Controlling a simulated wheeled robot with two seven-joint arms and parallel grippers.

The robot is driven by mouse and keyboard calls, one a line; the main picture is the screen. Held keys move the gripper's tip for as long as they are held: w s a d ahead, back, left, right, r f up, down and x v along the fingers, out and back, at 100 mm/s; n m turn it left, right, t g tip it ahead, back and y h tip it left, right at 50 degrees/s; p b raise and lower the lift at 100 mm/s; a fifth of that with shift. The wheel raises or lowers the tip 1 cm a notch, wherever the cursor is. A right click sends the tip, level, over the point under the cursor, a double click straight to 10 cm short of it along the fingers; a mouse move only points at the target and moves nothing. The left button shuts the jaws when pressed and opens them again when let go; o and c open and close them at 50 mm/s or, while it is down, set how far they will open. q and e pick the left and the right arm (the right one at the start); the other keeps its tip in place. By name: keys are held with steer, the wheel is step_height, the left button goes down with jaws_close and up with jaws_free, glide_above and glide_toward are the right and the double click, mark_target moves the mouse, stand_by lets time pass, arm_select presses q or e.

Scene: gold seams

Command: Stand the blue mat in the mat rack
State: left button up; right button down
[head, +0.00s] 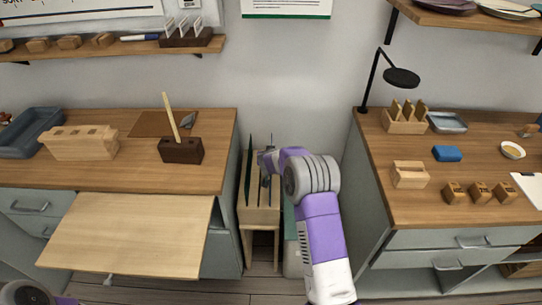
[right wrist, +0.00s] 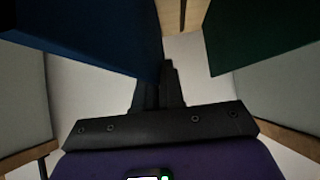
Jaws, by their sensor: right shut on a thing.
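The wooden mat rack (head: 262,217) stands in the gap between the two counters. A dark green mat (head: 249,172) stands upright in its left part, and it also shows at the right of the right wrist view (right wrist: 262,32). The blue mat (right wrist: 85,35) fills the upper left of the right wrist view; in the head view only a thin dark edge shows below my gripper. My right gripper (head: 267,163) is over the rack and shut on the blue mat. Whether the mat's lower edge rests in a slot is hidden. My left gripper is out of view.
The left counter (head: 100,180) has a pulled-out board (head: 125,235) at its front. The right counter (head: 450,205) holds wooden blocks and a black lamp (head: 402,77). Both counter sides stand close to the rack.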

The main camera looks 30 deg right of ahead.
steer(key=shift+f, duration=0.1)
stand_by(0.4)
steer(key=c, duration=1.2)
jaws_free()
steer(key=shift+o, duration=0.2)
steer(key=shift+v, duration=4.5)
step_height(320, 180, up, 6)
steer(key=p, duration=0.3)
steer(key=shift+f, duration=0.1)
